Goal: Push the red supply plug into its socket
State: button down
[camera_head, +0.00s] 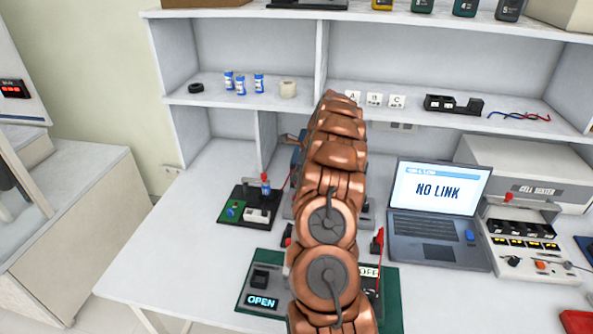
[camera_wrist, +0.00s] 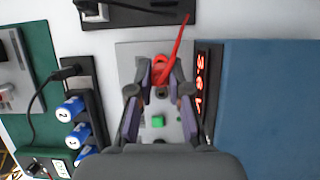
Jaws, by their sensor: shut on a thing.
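In the wrist view my gripper (camera_wrist: 160,78) is shut on the red plug (camera_wrist: 161,70), which sits between the fingertips. A stiff red piece sticks up and to the right from it. Behind it is a grey panel (camera_wrist: 130,58) with a green button (camera_wrist: 158,121). In the head view my copper arm hides the gripper and the plug.
A module with red digits (camera_wrist: 204,90) stands close right of the gripper in the wrist view; blue cells (camera_wrist: 72,108) sit left. In the head view a laptop (camera_head: 438,200) reads NO LINK, and a green-based unit (camera_head: 262,300) reads OPEN. The left front bench is clear.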

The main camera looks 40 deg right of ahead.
aim_at(296, 184)
jog(key=shift+f, duration=1.35)
jog(key=shift+a+p, duration=0.1)
jog(key=shift+p, duration=0.35)
dwell(0.9)
jog(key=shift+f+b, duration=0.3)
jog(key=shift+f, duration=1.05)
dwell(0.4)
jog(key=c, duration=1)
grip_release()
jog(key=shift+r, duration=0.1)
jog(key=v, duration=1.2)
